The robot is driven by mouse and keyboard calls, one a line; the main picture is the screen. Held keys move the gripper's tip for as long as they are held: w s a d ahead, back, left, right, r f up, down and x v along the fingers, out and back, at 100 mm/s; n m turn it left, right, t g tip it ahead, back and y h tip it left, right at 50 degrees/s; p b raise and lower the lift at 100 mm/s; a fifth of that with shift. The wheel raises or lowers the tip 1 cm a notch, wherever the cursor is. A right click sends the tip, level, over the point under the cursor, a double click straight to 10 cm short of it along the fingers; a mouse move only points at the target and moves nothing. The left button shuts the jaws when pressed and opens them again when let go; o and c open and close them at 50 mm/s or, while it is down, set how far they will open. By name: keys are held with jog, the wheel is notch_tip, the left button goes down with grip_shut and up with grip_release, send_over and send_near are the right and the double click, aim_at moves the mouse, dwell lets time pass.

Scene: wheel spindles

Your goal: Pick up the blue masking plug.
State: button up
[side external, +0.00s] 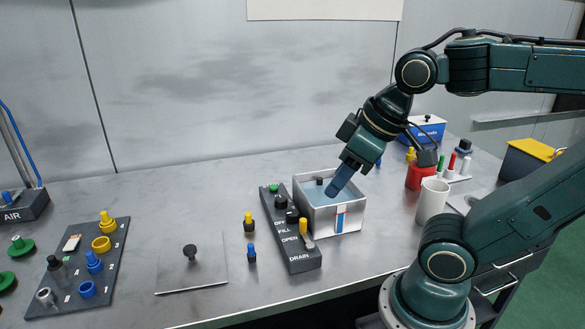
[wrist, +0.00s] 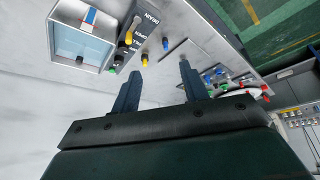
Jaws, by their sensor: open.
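A small plug with a blue top and dark base (side external: 251,253) stands on the bench left of the valve panel; it also shows in the wrist view (wrist: 165,43). A larger blue plug-like piece (side external: 94,262) stands on the dark numbered board at the left. I cannot tell which is called the masking plug. My gripper (side external: 338,188) is over the water tank in the side view, to the right of and above both. In the wrist view my gripper (wrist: 160,68) has its two fingers wide apart with nothing between them.
A dark valve panel (side external: 300,262) with knobs stands between the tank (side external: 318,222) and the small plugs. A yellow-topped plug (side external: 249,222) stands just behind the small blue one. A metal plate with a black knob (side external: 190,276) lies to the left. A white cup (side external: 432,200) stands right.

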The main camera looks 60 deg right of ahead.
jog(key=w+f+n+g, duration=0.2)
jog(key=w+n+g, duration=0.1)
jog(key=w+n, duration=0.65)
jog(key=n+g, duration=0.2)
jog(key=n, duration=0.7)
send_over(251, 245)
notch_tip(251, 245, down, 8)
jog(key=f, duration=0.1)
jog(key=shift+r+m, duration=0.25)
jog(key=shift+f, duration=0.15)
jog(key=shift+f, duration=4.15)
jog(key=shift+f, duration=2.6)
jog(key=shift+c, duration=0.4)
grip_shut()
